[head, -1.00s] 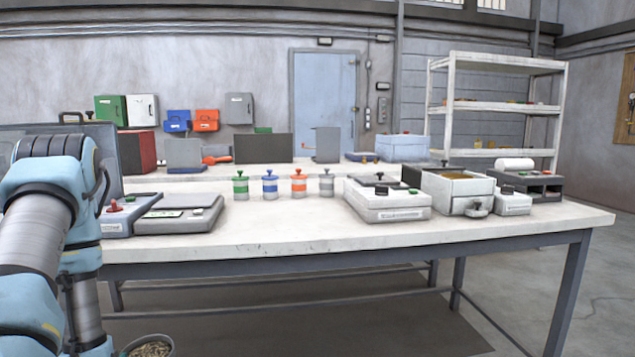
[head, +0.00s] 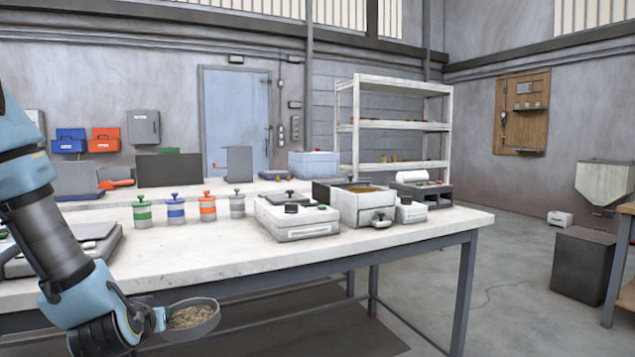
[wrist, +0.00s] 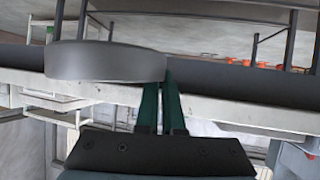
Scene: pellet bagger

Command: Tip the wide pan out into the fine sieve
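The wide pan (head: 205,329) is a shallow grey round dish holding tan pellets, and it looks about level. It is in front of the workbench's front edge, low in the head view. In the wrist view the pan's grey side wall (wrist: 105,65) is at the tips of the two green fingers (wrist: 162,105), which are close together; the pellets are hidden there. I cannot pick out the fine sieve for certain.
The white workbench (head: 300,262) carries several coloured-lid canisters (head: 176,211), a flat white device (head: 297,219) and an open-topped box with brown contents (head: 362,205). A white shelf (head: 400,126) stands behind. At right are a dark cabinet (head: 590,272), a hopper (head: 606,183) and open floor.

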